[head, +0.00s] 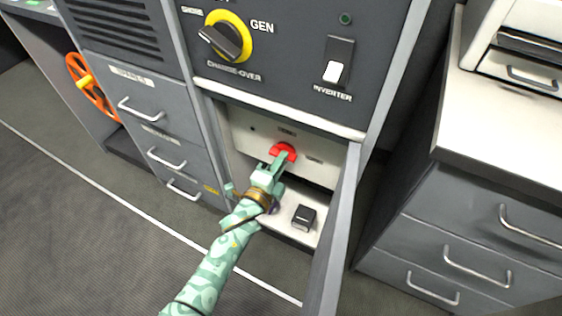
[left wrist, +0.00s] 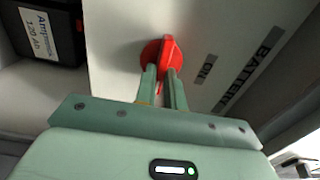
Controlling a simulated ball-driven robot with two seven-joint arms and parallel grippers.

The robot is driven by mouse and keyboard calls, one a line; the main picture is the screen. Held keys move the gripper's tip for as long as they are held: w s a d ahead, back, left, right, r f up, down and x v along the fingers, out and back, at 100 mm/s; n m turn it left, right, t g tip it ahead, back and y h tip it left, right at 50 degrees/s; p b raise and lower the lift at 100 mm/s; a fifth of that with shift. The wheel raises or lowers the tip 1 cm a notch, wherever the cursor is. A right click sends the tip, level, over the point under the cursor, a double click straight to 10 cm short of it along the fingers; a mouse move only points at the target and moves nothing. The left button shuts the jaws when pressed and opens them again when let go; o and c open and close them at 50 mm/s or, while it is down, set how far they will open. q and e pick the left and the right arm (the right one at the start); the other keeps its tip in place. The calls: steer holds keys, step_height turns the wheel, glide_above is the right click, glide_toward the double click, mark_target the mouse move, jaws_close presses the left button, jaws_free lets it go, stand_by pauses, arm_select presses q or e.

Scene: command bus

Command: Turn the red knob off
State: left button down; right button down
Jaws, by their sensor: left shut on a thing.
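The red knob (head: 284,151) sits on a white panel (head: 240,130) inside an open compartment of the grey cabinet. It also shows in the left wrist view (left wrist: 168,52), beside labels reading "ON" and "BATTERY". My left gripper (head: 277,165) reaches in from below. In the left wrist view its two fingers (left wrist: 163,82) are shut on the grip bar of the red knob. The fingers hide the lower part of the knob. My right gripper is not in view.
The open cabinet door (head: 336,235) stands right of my left arm. A small black box (head: 303,217) rests on the compartment floor. A change-over switch (head: 225,38) and an inverter switch (head: 333,71) are above. Drawers stand on both sides.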

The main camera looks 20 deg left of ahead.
arm_select(q)
steer(key=shift+s+f+m, duration=0.1)
steer(key=shift+f+m, duration=0.1)
steer(key=shift+m, duration=0.1)
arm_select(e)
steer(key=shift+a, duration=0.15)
arm_select(q)
steer(key=c, duration=1.5)
jaws_free()
steer(key=shift+r, duration=0.1)
